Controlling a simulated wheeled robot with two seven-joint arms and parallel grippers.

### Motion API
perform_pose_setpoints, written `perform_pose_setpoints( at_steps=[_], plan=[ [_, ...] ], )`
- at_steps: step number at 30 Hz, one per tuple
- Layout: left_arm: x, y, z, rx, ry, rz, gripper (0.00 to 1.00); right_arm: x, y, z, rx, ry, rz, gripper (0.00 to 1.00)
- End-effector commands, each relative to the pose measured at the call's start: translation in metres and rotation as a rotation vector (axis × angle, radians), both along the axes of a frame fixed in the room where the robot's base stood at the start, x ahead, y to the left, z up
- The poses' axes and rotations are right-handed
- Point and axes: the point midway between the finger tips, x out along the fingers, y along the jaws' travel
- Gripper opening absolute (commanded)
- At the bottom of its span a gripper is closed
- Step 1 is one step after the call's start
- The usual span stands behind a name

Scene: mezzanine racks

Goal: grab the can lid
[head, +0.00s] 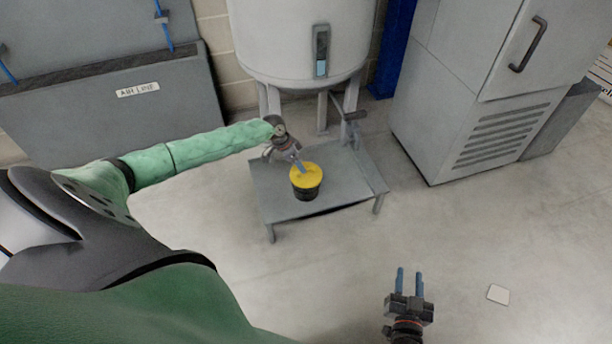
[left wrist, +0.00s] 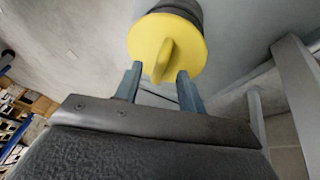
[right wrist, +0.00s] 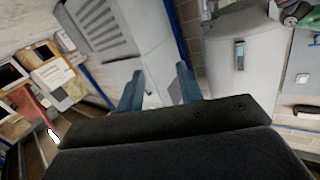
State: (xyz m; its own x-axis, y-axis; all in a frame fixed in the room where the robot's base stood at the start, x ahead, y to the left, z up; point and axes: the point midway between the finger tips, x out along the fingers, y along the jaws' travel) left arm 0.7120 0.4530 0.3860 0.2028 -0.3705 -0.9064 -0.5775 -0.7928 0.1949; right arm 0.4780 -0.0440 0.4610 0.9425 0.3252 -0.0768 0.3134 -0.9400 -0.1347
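The can lid (head: 308,177) is a yellow disc on top of a black can (head: 306,193), which stands on a low grey table. In the left wrist view the yellow lid (left wrist: 190,40) has a raised tab handle (left wrist: 163,61) on it. My left gripper (head: 299,164) is at the lid's far edge in the head view. In the left wrist view its two fingers (left wrist: 158,88) are apart, with the handle's end between or just beyond their tips; contact cannot be told. My right gripper (head: 410,275) is open and empty over the floor.
A grey cabinet (head: 470,90) is to the right, and a panel marked AIR LINE (head: 110,110) to the left. The floor in front is clear except for a small white square (head: 498,294).

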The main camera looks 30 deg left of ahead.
Motion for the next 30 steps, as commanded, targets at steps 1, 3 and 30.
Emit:
perform_pose_setpoints(
  at_steps=[1,3,30],
  plan=[
    [0.002,-0.002,-0.005,-0.001,-0.001,0.0,0.4,0.002,0.0,0.008,0.006,-0.027,-0.001,0.36],
    [0.003,-0.004,-0.01,-0.001,-0.001,0.0,0.4,0.005,0.0,0.019,0.014,-0.06,-0.005,0.36],
    [0.006,-0.01,-0.024,0.0,-0.001,0.001,0.0,0.008,0.0,0.044,0.032,-0.133,-0.011,0.36]
  ],
)
